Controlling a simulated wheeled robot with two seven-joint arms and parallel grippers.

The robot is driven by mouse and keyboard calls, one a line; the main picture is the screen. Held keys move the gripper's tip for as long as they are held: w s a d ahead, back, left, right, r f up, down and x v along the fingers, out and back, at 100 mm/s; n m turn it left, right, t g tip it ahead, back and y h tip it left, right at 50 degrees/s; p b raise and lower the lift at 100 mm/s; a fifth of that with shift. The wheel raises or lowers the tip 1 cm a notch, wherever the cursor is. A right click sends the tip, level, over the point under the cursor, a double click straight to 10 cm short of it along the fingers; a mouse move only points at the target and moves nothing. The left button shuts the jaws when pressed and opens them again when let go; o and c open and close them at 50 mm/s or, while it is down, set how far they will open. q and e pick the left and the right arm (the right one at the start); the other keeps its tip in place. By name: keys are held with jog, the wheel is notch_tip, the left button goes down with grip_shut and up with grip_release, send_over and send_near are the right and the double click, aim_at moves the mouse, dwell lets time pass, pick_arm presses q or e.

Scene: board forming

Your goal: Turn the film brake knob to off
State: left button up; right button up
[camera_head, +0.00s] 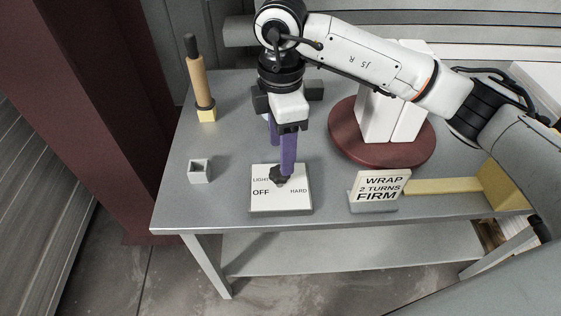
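The film brake is a pale square plate (281,205) lying near the table's front edge. It is marked LIGHT at upper left, OFF at left and HARD at right. Its small black knob (281,176) sits in the upper middle, partly covered by a finger; I cannot tell clearly which mark it points to. My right gripper (281,158) points down over it from behind. Its two purple fingers are apart: the nearer one overlaps the knob, and the other is farther back, behind the plate. Contact with the knob is unclear. My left gripper is not in view.
A small grey open box (200,171) and a wooden-handled tool in a yellow base (207,115) stand left. A WRAP 2 TURNS FIRM sign (379,188) stands right, before a dark red turntable (349,137) bearing white blocks. A yellow bar (443,186) lies farther right.

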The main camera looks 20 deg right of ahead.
aim_at(280, 178)
notch_tip(280, 178, down, 6)
jog(key=shift+r, duration=0.15)
jog(key=c, duration=1.1)
